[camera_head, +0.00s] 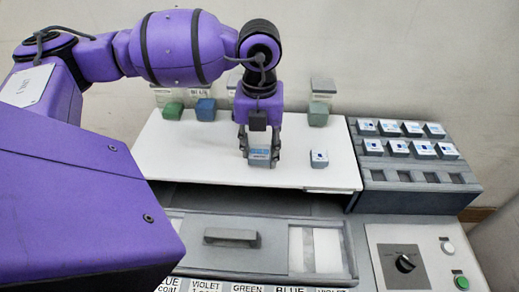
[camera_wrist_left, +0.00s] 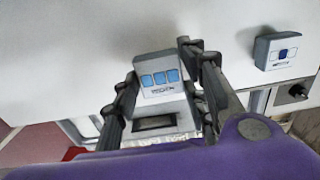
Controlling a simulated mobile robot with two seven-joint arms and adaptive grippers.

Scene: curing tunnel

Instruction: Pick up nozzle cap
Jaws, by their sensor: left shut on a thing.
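My left gripper (camera_head: 260,158) is low over the white table top (camera_head: 215,150), its fingers shut on a small white-grey block, probably the nozzle cap (camera_head: 259,154). I cannot tell whether the cap touches the table. A similar small block (camera_head: 319,158) with one blue square stands apart to the right; it also shows in the left wrist view (camera_wrist_left: 279,47). My right gripper is not in view.
A dark rack (camera_head: 415,198) at the right holds several labelled blocks, with empty slots in its front row. Coloured blocks, including a blue one (camera_head: 205,109) and a green one (camera_head: 318,113), stand along the back. A drawer with a grey handle (camera_head: 231,237) is in front.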

